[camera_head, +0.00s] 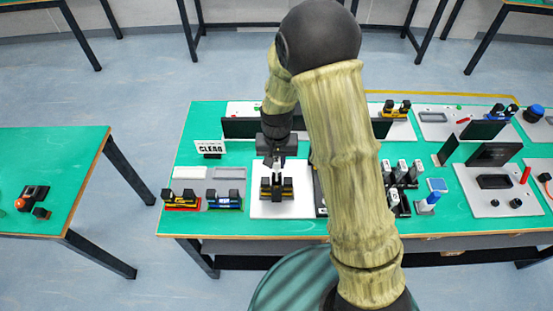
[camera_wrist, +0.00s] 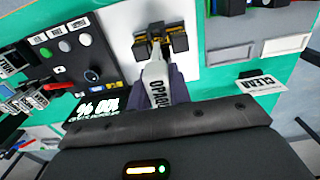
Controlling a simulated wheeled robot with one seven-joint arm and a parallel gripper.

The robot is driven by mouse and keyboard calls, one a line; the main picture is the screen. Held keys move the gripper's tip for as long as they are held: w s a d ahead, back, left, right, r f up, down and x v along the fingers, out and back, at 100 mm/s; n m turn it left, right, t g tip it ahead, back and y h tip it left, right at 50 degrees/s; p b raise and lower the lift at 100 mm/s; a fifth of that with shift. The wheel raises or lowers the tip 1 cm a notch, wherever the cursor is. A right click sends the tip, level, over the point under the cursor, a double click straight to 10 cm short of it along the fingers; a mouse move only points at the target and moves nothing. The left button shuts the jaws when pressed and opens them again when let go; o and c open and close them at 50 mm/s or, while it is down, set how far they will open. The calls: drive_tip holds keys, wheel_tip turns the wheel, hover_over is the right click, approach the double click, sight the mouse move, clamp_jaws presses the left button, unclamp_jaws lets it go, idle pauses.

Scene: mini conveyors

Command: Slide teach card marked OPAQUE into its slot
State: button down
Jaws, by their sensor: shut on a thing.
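My gripper (camera_wrist: 160,82) is shut on a white card marked OPAQUE (camera_wrist: 155,95) in the wrist view. The card points away from the gripper, with its far end close to a black and yellow fixture (camera_wrist: 176,38) on a white plate. Whether the card's end touches or enters the fixture I cannot tell. In the head view my gripper (camera_head: 278,160) points down over the same fixture (camera_head: 276,188). The card shows there only as a small pale shape, and any slot opening is too small to make out.
A CLEAR sign (camera_head: 209,148) stands at the left on the green table. Similar yellow (camera_head: 181,200) and blue (camera_head: 224,200) fixtures stand left of the white plate. A dark button panel (camera_wrist: 75,55) lies beside the plate. My arm hides part of the table's middle.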

drive_tip(key=shift+f+b, duration=0.7)
drive_tip(key=shift+f, duration=0.65)
drive_tip(key=shift+w, duration=0.1)
drive_tip(key=shift+d, duration=0.1)
drive_tip(key=shift+s+a, duration=0.2)
drive_tip(key=shift+s, duration=0.15)
drive_tip(key=shift+w+d, duration=0.15)
drive_tip(key=shift+w, duration=0.15)
drive_tip(key=shift+f+b, duration=1.5)
drive_tip(key=shift+f, duration=0.95)
drive_tip(key=c, duration=1.2)
unclamp_jaws()
